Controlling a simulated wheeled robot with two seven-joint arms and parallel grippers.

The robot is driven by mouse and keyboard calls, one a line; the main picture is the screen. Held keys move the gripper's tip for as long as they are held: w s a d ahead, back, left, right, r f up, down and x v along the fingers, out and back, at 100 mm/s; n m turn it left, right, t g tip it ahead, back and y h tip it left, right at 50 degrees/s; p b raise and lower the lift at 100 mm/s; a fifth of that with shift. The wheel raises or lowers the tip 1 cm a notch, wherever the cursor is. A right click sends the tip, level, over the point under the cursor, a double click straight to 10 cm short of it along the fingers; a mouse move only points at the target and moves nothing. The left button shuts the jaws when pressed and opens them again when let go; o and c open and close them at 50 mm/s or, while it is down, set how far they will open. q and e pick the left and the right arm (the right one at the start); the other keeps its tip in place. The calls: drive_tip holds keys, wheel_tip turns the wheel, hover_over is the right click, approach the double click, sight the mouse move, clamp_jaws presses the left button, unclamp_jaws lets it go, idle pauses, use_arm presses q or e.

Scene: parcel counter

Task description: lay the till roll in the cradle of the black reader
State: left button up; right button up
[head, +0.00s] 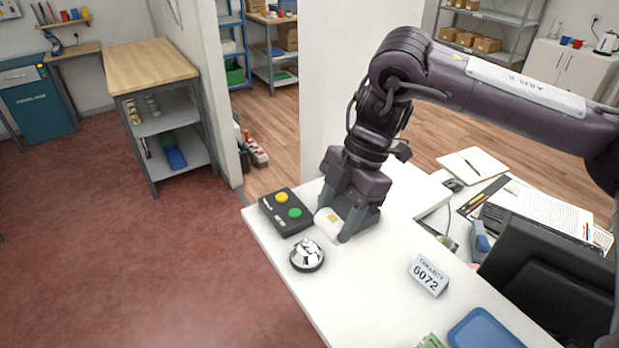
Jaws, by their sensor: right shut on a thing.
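My right gripper (338,214) reaches down to the white counter and is shut on a small white rounded thing with a yellowish patch, which looks like the till roll (327,220). The fingers and the dark gripper body hide part of it. I cannot tell whether it touches the counter. A black box (273,217) with a yellow and a green button lies just left of it and may be the black reader. I cannot make out a cradle on it. My left gripper is not in view.
A silver bell (307,256) stands in front of the black box. A "COLLECT 6072" sign (428,275) and a blue tray (485,329) are further right on the counter (355,290). The counter between bell and sign is clear.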

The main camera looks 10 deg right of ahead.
drive_tip(key=w+d+m+t+h+b, duration=0.3)
drive_tip(key=w+d+m+t+h, duration=0.1)
drive_tip(key=m, duration=1.8)
drive_tip(key=w+d+t, duration=0.1)
drive_tip(key=w+t, duration=0.1)
drive_tip(key=shift+w+d+r+b, duration=0.15)
drive_tip(key=shift+w+r+b, duration=0.15)
drive_tip(key=shift+w, duration=0.1)
